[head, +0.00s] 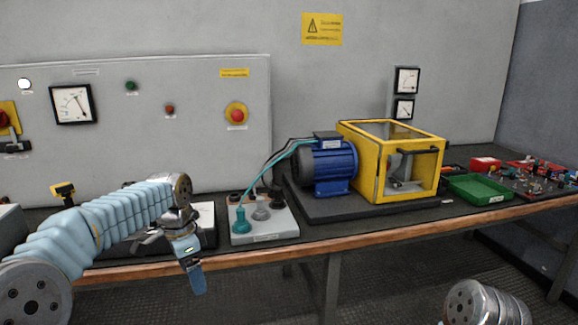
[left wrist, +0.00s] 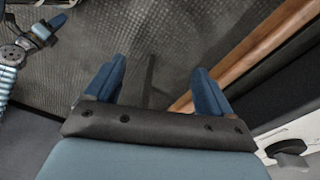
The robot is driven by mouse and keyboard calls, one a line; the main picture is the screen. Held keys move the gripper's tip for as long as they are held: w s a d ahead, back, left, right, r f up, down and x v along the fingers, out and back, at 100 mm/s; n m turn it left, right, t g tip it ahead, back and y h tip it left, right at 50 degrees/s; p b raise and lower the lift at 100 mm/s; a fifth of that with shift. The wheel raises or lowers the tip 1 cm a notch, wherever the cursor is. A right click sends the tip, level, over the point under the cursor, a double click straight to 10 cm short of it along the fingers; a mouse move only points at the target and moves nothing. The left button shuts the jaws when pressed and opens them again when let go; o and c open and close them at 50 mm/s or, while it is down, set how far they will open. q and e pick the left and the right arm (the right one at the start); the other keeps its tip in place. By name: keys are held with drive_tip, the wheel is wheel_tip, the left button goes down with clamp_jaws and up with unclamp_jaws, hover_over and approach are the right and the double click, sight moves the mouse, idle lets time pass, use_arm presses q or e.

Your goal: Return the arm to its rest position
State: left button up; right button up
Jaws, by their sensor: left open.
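My left arm comes in from the left in the head view. My left gripper (head: 192,270) hangs in front of the bench's wooden edge, pointing down, and touches nothing. In the left wrist view, the two blue fingers of my left gripper (left wrist: 157,82) stand wide apart with only floor and bench edge behind them. It is open and empty. What looks like my right gripper (left wrist: 42,30) shows small at the top left of the left wrist view; whether it is open or shut is unclear. A metal joint of my right arm shows at the head view's lower right.
The bench's wooden edge (head: 330,241) runs just behind my left gripper. On the bench stand a grey terminal box (head: 265,236) with teal leads, a blue motor (head: 328,168), a yellow guard frame (head: 372,165) and a green tray (head: 480,189). The floor in front is clear.

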use_arm(q)
drive_tip(key=s+d+f+n+h, duration=0.1)
drive_tip(key=s+d+f+n, duration=0.15)
drive_tip(key=f, duration=0.65)
drive_tip(key=s+d+f+n+h, duration=0.1)
drive_tip(key=s+d+f, duration=0.15)
drive_tip(key=f, duration=0.75)
drive_tip(key=s+d+f+n, duration=0.1)
drive_tip(key=d+f+n, duration=0.15)
drive_tip(key=f, duration=0.65)
drive_tip(key=s+d+f+n, duration=0.2)
drive_tip(key=s+f, duration=0.4)
drive_tip(key=s, duration=0.3)
drive_tip(key=s+d+f+n+h, duration=0.1)
drive_tip(key=s+f+n, duration=0.3)
drive_tip(key=s, duration=0.6)
wheel_tip(320, 180, down, 2)
drive_tip(key=shift+s+d+n, duration=0.15)
drive_tip(key=shift+d+n, duration=0.15)
drive_tip(key=shift+d, duration=0.05)
